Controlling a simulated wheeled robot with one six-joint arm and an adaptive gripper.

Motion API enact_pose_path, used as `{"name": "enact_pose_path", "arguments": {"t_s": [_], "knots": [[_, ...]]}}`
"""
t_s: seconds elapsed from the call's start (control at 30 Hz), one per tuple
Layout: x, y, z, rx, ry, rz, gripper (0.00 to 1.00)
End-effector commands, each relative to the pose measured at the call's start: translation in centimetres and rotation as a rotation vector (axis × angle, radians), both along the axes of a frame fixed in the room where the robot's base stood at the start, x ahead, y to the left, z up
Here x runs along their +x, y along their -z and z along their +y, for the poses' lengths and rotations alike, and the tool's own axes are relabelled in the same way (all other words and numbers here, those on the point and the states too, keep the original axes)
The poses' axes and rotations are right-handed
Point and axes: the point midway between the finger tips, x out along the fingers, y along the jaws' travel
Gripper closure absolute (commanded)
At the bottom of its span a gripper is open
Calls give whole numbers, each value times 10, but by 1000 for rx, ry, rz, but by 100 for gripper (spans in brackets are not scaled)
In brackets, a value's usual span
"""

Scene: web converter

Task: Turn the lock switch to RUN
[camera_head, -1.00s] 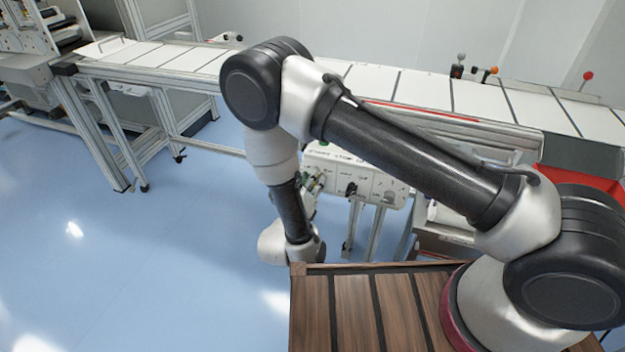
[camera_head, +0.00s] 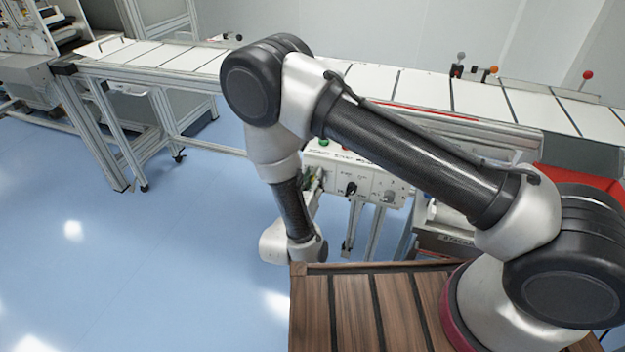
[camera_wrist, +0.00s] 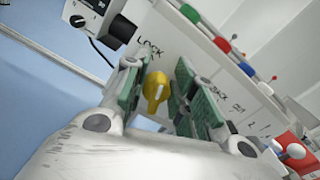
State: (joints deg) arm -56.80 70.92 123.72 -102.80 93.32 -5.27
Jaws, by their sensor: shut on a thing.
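The lock switch is a yellow knob (camera_wrist: 155,88) on a pale panel, below and right of the printed word LOCK in the wrist view. My gripper (camera_wrist: 158,72) has its two green-padded fingers on either side of the knob and is shut on it. The knob's handle points down in the picture, towards my palm. Which marked position it points at cannot be read. In the head view, my gripper (camera_head: 314,182) is at the left end of the control box (camera_head: 368,184), largely hidden by my arm, and the yellow knob is hidden.
Green, red and blue buttons (camera_wrist: 222,45) line the panel's neighbouring face. A box with a black knob (camera_wrist: 78,20) is at upper left in the wrist view, and a red-and-white part (camera_wrist: 292,148) at lower right. A long conveyor table (camera_head: 424,90) runs behind my arm.

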Motion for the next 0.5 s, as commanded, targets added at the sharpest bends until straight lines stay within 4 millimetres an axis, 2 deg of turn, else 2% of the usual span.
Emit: {"name": "enact_pose_path", "arguments": {"t_s": [0.5], "knots": [[-3,0,-6,459,-2,-165,97]]}}
